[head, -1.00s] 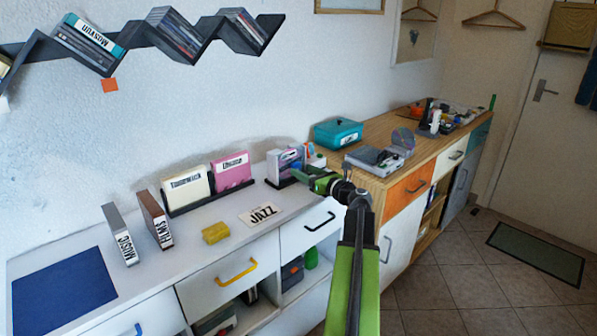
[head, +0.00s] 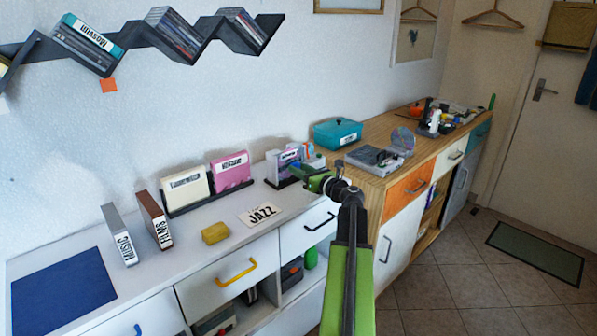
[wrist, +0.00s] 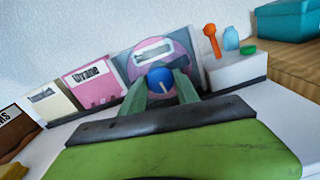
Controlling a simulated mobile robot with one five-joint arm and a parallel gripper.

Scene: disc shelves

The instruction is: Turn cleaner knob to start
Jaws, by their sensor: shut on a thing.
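The cleaner (wrist: 133,66) is a grey upright unit with a round pink-purple disc and a white label, standing in the middle of the wrist view. Its round blue knob (wrist: 160,76) has a white line pointing down. My gripper (wrist: 161,85) is shut on the knob, with one green finger on each side of it. In the head view my gripper (head: 307,178) reaches the front of the cleaner (head: 284,166) at the right end of the white counter; the knob is hidden there.
A pink box (head: 231,169) and a cream box (head: 186,189) stand left of the cleaner. A JAZZ card (head: 262,214) and a yellow block (head: 215,233) lie in front. A teal box (head: 337,133) stands behind right.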

